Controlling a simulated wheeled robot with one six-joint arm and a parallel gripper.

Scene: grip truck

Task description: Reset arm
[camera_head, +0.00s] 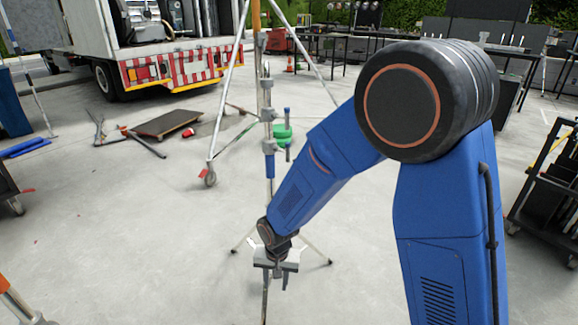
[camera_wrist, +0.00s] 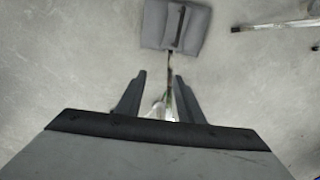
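My arm reaches forward and down, and my gripper (camera_head: 278,272) is low near the foot of a light stand (camera_head: 268,170). In the wrist view, the two dark fingers of my gripper (camera_wrist: 160,76) stand apart with a gap between them. A thin leg or rod (camera_wrist: 170,66) shows in line with that gap; I cannot tell how far below the fingers it is. A grey bag-like piece with a dark handle (camera_wrist: 188,28) lies beyond the fingertips. In the head view, a grey piece (camera_head: 261,256) beside my gripper may be the same one. Nothing is visibly held.
A truck (camera_head: 170,45) with a striped tail stands at the back left. A wheeled stand (camera_head: 213,140) and a flat dolly (camera_head: 167,123) are nearer. Tables (camera_head: 345,42) line the back, and a dark cart (camera_head: 550,190) is at right.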

